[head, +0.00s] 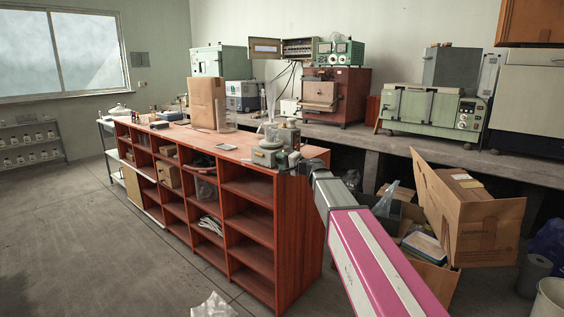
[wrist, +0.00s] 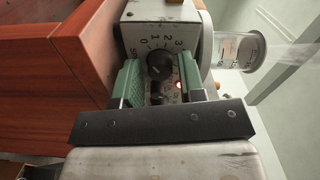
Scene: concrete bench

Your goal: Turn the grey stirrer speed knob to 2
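The stirrer (head: 268,155) is a grey unit at the near right end of the red-brown shelf unit's top. In the wrist view its front panel (wrist: 135,42) shows a scale with 0, 1, 2 and 3. The dark grey speed knob (wrist: 160,65) sits below these numbers; I cannot clearly read its pointer. My gripper (wrist: 158,78) has its two green fingers on either side of the knob, with gaps between them and it. In the head view my gripper (head: 291,160) is at the stirrer and the knob is hidden.
A clear glass vessel (wrist: 238,50) sticks out right of the stirrer. The red-brown shelf unit (head: 306,240) lies below. A cardboard box (head: 485,225) stands open right of my arm.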

